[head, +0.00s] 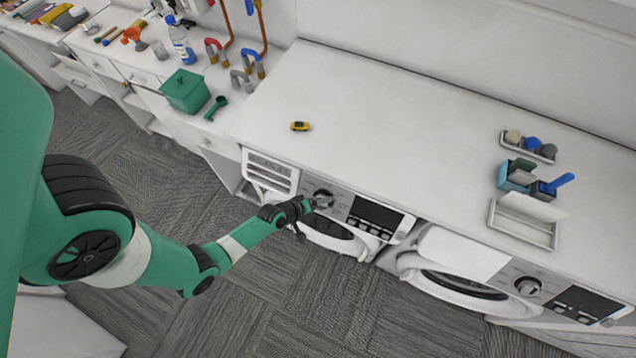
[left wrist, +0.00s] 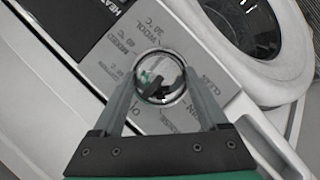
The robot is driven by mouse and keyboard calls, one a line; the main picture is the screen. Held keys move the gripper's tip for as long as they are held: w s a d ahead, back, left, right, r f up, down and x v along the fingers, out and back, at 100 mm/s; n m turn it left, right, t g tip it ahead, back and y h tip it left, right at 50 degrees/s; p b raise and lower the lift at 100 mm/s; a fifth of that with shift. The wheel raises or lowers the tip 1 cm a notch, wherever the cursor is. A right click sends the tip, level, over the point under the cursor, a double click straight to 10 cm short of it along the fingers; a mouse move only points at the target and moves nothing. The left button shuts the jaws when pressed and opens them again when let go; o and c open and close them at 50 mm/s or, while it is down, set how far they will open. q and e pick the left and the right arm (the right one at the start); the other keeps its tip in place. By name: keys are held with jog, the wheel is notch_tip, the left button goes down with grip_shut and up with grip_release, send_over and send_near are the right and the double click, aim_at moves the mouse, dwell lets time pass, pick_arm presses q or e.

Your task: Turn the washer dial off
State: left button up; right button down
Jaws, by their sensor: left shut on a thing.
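The washer dial (left wrist: 160,78) is a round chrome knob with a dark grip on a grey panel with printed settings around it. In the head view the dial (head: 323,198) sits on the left washer's control panel. My left gripper (left wrist: 160,84) has a finger on each side of the dial and is shut on it. In the head view my left gripper (head: 309,204) reaches the panel from the left and partly covers the dial. I cannot tell exactly which setting the dial points to. My right gripper is not in view.
The left washer (head: 335,237) stands under the white countertop (head: 400,110). A second washer (head: 460,272) with its own dial (head: 528,286) is to the right. A small yellow object (head: 299,126) lies on the counter, and a white tray (head: 522,233) sits farther right.

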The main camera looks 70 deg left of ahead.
pick_arm(q)
jog(key=shift+r+m+p, duration=0.1)
jog(key=shift+m+p, duration=0.2)
jog(key=shift+p, duration=0.05)
dwell(0.3)
jog(key=o, duration=1.3)
jog(key=shift+c, duration=0.2)
jog(key=shift+g, duration=0.3)
jog(key=shift+s+d+r, duration=0.1)
jog(key=shift+s+r, duration=0.1)
jog(key=p+v, duration=0.2)
jog(key=v, duration=0.9)
jog(key=shift+p, duration=0.3)
